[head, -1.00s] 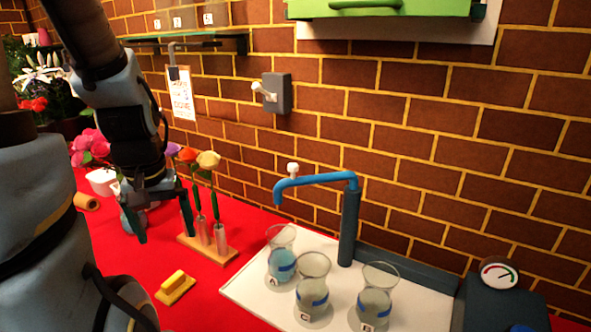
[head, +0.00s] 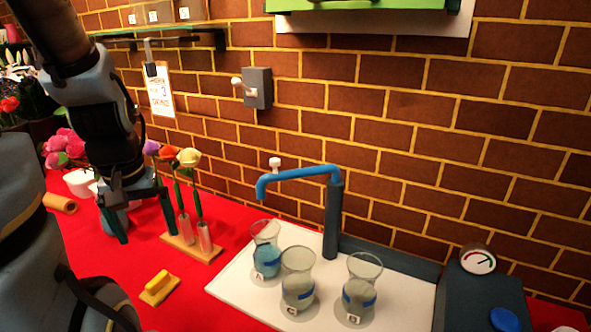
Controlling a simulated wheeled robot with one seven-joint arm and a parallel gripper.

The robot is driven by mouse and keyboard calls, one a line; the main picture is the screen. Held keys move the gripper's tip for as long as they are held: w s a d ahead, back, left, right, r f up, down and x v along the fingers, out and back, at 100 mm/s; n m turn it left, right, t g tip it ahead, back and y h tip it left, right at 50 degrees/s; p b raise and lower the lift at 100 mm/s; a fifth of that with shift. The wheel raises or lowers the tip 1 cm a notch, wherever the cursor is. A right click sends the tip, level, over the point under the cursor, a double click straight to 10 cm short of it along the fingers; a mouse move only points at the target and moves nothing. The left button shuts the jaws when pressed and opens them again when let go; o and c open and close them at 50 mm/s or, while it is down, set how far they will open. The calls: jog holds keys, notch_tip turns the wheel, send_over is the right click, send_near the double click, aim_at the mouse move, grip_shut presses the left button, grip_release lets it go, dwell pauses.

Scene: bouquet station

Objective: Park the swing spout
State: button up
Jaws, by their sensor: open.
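The blue swing spout (head: 305,173) tops a dark upright post (head: 333,220). It reaches left from the post, and its bent-down tip hangs above and close to the glass beaker marked A (head: 265,258). A small white knob (head: 275,163) stands on the spout near its tip. My gripper (head: 143,222) is at the left, pointing down with its fingers apart and nothing visible between them. It is well to the left of the spout, beside the flower stand.
Two more beakers, C (head: 298,285) and B (head: 360,290), stand on the white board (head: 235,290). A wooden stand (head: 190,248) with flowers in tubes lies between my gripper and the board. A yellow block (head: 158,285) is in front. A gauge (head: 477,260) is at the right.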

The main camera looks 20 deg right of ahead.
jog(key=shift+c, duration=0.6)
jog(key=shift+n, duration=0.8)
jog(key=w+d, duration=0.1)
jog(key=w+d+r+b, duration=0.1)
jog(key=w+d, duration=0.1)
jog(key=w+d+b, duration=0.1)
jog(key=w, duration=0.1)
jog(key=shift+w+d+r, duration=0.2)
jog(key=shift+d+r, duration=0.05)
jog(key=c, duration=0.4)
jog(key=w+d+r+b, duration=0.1)
jog(key=d, duration=0.1)
jog(key=w+d+r+n+b, duration=0.1)
jog(key=w+d, duration=0.1)
jog(key=w+d+r+n, duration=0.1)
jog(key=d, duration=0.2)
jog(key=shift+w+r+g+b, duration=0.25)
jog(key=shift+w+g+b, duration=0.05)
jog(key=shift+g+b, duration=0.1)
jog(key=shift+c, duration=0.5)
notch_tip(320, 180, up, 12)
jog(key=n+b, duration=0.4)
jog(key=n, duration=0.2)
send_over(275, 159)
jog(key=shift+g, duration=0.4)
notch_tip(275, 159, down, 11)
jog(key=shift+s+r+p, duration=0.1)
jog(key=shift+s+p, duration=0.05)
jog(key=shift+p, duration=0.2)
